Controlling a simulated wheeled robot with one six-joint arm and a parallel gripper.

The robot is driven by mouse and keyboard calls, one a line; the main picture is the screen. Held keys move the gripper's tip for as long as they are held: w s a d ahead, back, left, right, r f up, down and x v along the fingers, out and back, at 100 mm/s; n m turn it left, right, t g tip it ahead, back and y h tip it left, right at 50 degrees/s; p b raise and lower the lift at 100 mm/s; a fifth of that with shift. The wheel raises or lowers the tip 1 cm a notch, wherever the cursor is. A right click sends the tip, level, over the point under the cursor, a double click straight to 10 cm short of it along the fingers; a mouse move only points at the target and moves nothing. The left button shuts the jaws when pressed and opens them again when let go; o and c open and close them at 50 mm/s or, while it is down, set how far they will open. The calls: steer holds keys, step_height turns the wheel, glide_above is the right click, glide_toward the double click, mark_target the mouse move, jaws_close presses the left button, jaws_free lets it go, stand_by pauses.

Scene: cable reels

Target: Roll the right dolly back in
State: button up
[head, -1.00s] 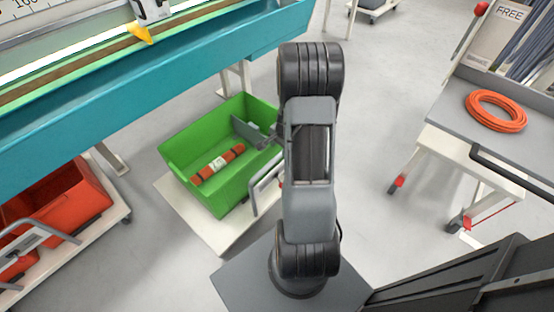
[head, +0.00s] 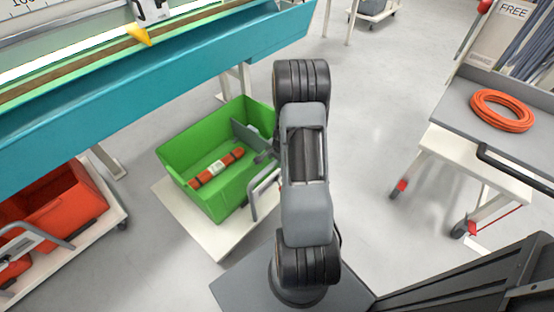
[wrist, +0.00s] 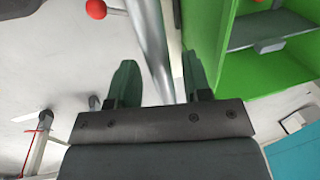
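The right dolly (head: 222,241) is a white platform, partly out from under the teal bench, with a green bin (head: 205,201) on it. The bin holds an orange-red roll with a pale label (head: 217,168). The dolly's grey handle (head: 252,200) rises at its near right side, partly hidden by my arm. In the wrist view my gripper (wrist: 160,84) is open, its two green fingers apart on either side of the grey handle bar (wrist: 152,40). Gaps show between bar and fingers. My gripper is mostly hidden behind my arm in the head view.
A left dolly (head: 95,240) with red bins (head: 62,208) stands under the teal bench (head: 150,92). A bench leg (head: 108,160) stands between the dollies. A red knob (wrist: 96,9) is near the handle. A grey cart (head: 455,100) with an orange cable coil (head: 502,110) is at right.

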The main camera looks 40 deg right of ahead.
jaws_close()
steer(key=shift+w, duration=0.15)
